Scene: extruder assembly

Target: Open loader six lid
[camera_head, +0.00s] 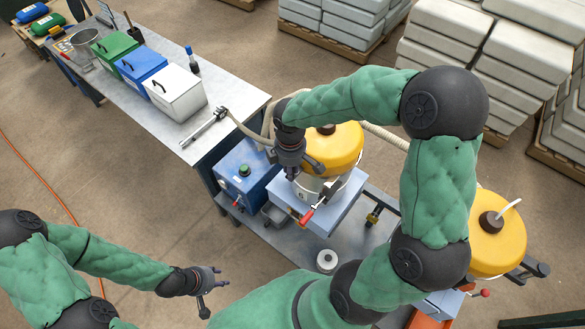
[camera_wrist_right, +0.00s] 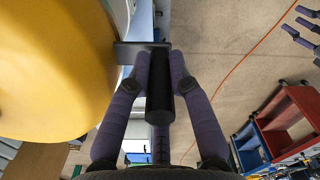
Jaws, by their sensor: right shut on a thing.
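Loader six, marked with a 6 on its pale body (camera_head: 308,190), has a domed yellow lid (camera_head: 335,148) on top. The yellow lid also fills the left of the right wrist view (camera_wrist_right: 45,70). My right gripper (camera_head: 291,172) is at the left side of the lid. In the right wrist view its fingers (camera_wrist_right: 160,75) are closed around a black cylindrical handle (camera_wrist_right: 160,95), beside the lid. My left gripper (camera_head: 221,277) is open and empty, low at the left and apart from the loader.
A second yellow-lidded loader (camera_head: 498,245) stands at the right. A blue box (camera_head: 247,172) and a red-handled lever (camera_head: 307,216) are close to loader six. A white ring (camera_head: 327,260) lies in front. The table (camera_head: 150,118) holds green, blue and white bins.

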